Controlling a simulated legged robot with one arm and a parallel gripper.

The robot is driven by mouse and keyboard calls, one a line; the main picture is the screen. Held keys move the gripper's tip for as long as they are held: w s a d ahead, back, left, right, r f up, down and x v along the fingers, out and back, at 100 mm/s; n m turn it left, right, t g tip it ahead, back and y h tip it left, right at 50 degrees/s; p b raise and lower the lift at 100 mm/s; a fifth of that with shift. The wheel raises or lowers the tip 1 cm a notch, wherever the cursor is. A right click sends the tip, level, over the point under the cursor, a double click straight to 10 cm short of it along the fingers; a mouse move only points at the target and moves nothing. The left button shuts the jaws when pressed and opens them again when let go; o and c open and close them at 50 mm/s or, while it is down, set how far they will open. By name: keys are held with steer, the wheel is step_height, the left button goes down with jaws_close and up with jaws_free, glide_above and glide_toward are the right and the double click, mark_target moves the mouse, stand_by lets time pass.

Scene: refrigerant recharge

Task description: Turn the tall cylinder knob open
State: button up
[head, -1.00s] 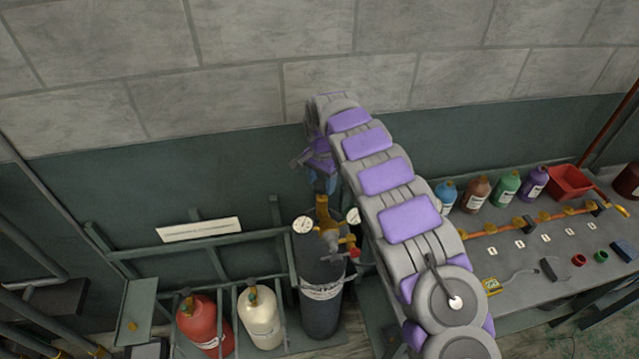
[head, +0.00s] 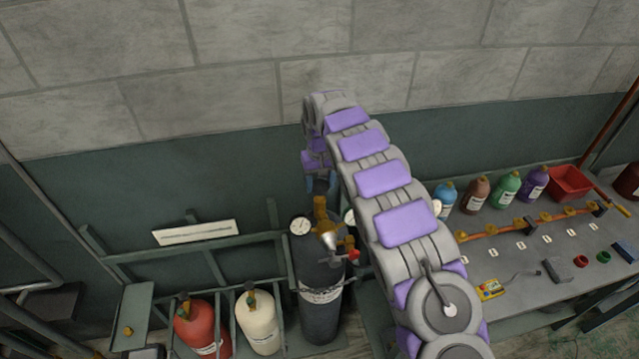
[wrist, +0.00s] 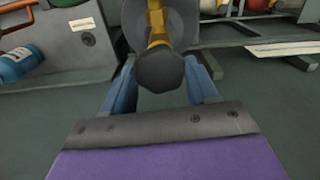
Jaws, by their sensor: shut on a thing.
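The tall dark grey cylinder (head: 320,292) stands upright in the rack, with a brass valve (head: 322,212), a round white gauge (head: 300,226) and a small red part (head: 353,253) at its top. In the wrist view its dark rounded knob (wrist: 160,70) sits on the brass stem (wrist: 157,22). My gripper (wrist: 161,82) has its blue fingers on either side of the knob and is shut on it. In the head view my gripper (head: 320,184) is just above the brass valve, and the knob is hidden there.
A red cylinder (head: 201,328) and a cream cylinder (head: 258,325) stand left of the tall one in the rack (head: 160,250). The workbench (head: 520,275) at the right carries several small coloured bottles and a red bin (head: 571,183). The wall is close behind.

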steer(key=n, duration=0.4)
steer(key=shift+w+r+b, duration=0.1)
steer(key=shift+w+b, duration=0.05)
steer(key=shift+b, duration=0.2)
steer(key=shift+n, duration=1.7)
steer(key=o, duration=0.9)
steer(key=shift+w, duration=0.1)
steer(key=shift+o, duration=0.8)
steer(key=shift+a, duration=0.15)
